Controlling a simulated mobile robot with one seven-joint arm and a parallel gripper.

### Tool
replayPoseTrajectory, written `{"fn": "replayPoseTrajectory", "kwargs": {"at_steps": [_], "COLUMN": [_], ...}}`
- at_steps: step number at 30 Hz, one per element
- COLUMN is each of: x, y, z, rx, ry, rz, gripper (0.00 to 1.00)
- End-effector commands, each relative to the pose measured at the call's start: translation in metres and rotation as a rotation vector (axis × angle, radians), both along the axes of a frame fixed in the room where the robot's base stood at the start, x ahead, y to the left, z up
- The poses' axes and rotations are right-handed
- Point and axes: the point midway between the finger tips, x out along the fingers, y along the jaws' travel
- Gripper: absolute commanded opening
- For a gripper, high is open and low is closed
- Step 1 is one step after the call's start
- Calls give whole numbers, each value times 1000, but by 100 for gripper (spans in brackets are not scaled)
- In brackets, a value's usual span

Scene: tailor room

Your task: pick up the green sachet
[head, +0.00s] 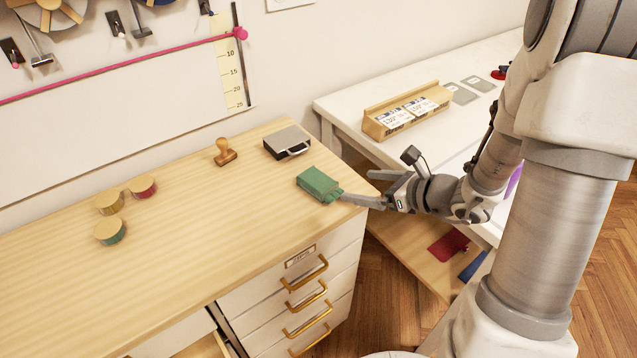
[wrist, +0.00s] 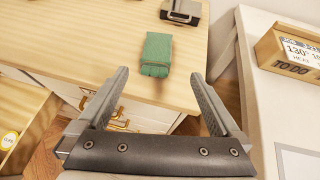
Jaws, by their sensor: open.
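The green sachet (head: 318,184) lies on the wooden cabinet top, near its right end. It also shows in the wrist view (wrist: 156,54), ahead of my gripper. My gripper (head: 345,197) comes in from the right in the head view, its fingers close to the sachet's near right end. In the wrist view my gripper (wrist: 160,85) has its two fingers spread wide with nothing between them. The sachet lies beyond the fingertips, somewhat left of centre in the gap. Whether a fingertip touches it I cannot tell.
A black and grey case (head: 287,142) stands just behind the sachet, and a wooden stamp (head: 225,152) further left. Several round tins (head: 110,231) sit at the left. A white table (head: 350,95) with a wooden label holder (head: 408,110) is across a gap. The cabinet top's middle is clear.

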Motion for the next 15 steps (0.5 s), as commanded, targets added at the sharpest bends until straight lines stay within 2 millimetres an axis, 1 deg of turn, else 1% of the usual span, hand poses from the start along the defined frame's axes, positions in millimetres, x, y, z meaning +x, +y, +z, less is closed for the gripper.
{"fn": "replayPoseTrajectory", "kwargs": {"at_steps": [1, 9, 15], "x": [6, 41, 54], "y": [9, 44, 55], "z": [-8, -34, -42], "rx": [1, -1, -1], "ry": [2, 1, -1], "rz": [6, 6, 2], "gripper": [100, 100, 100]}}
